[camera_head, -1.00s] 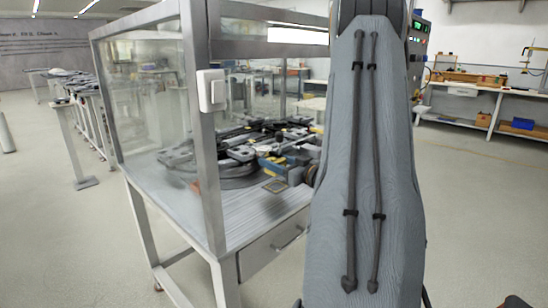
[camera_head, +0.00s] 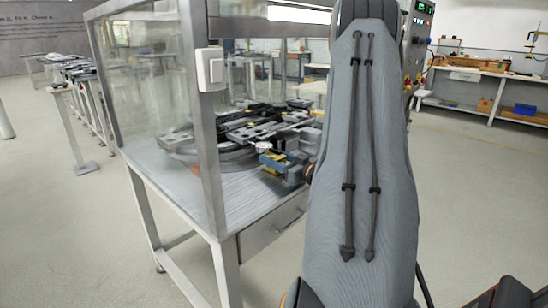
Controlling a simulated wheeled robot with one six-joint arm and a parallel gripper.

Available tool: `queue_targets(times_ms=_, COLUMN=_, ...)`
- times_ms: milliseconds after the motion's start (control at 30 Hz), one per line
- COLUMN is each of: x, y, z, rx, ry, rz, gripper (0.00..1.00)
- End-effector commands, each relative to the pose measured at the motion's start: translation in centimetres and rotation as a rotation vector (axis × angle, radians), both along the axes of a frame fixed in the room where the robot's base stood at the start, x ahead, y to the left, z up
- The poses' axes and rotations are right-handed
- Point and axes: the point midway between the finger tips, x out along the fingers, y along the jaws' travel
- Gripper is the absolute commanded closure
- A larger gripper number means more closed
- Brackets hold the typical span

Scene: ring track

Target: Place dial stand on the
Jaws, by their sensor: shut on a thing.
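My gripper (camera_head: 285,163) shows in part at the left edge of my grey arm, over the front right of the bench top inside the clear guard. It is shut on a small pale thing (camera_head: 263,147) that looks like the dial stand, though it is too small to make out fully. Blue and yellow parts show around the jaws. The ring track (camera_head: 235,128), a cluster of dark and grey blocks on a round base, lies just behind and left of the gripper. My arm hides the right side of the bench.
A metal-framed clear guard encloses the bench (camera_head: 192,192); its corner post (camera_head: 203,150) carries a white switch box (camera_head: 210,69). A drawer (camera_head: 270,233) is under the bench top. A bare strip of bench lies before the track. Workbenches (camera_head: 480,88) stand far right; the floor between is clear.

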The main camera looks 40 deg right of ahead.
Motion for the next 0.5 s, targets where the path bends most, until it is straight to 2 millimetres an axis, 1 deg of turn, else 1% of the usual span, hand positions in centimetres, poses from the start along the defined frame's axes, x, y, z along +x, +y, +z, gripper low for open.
queue_targets(times_ms=33, x=-0.01, y=-0.01, z=-0.03, rx=0.0, ry=0.0, rz=0.0, gripper=0.5)
queue_targets(times_ms=100, x=-0.01, y=-0.01, z=-0.01, rx=0.0, ry=0.0, rz=0.0, gripper=0.38)
queue_targets(times_ms=133, x=-0.01, y=-0.01, z=-0.01, rx=0.0, ry=0.0, rz=0.0, gripper=0.36)
queue_targets(times_ms=367, x=0.0, y=-0.01, z=0.0, rx=0.0, ry=0.0, rz=0.0, gripper=0.36)
queue_targets(times_ms=467, x=0.0, y=-0.01, z=0.3, rx=-0.001, ry=0.0, rz=0.0, gripper=0.36)
queue_targets(times_ms=500, x=-0.24, y=-0.07, z=0.32, rx=0.0, ry=0.0, rz=-0.001, gripper=0.36)
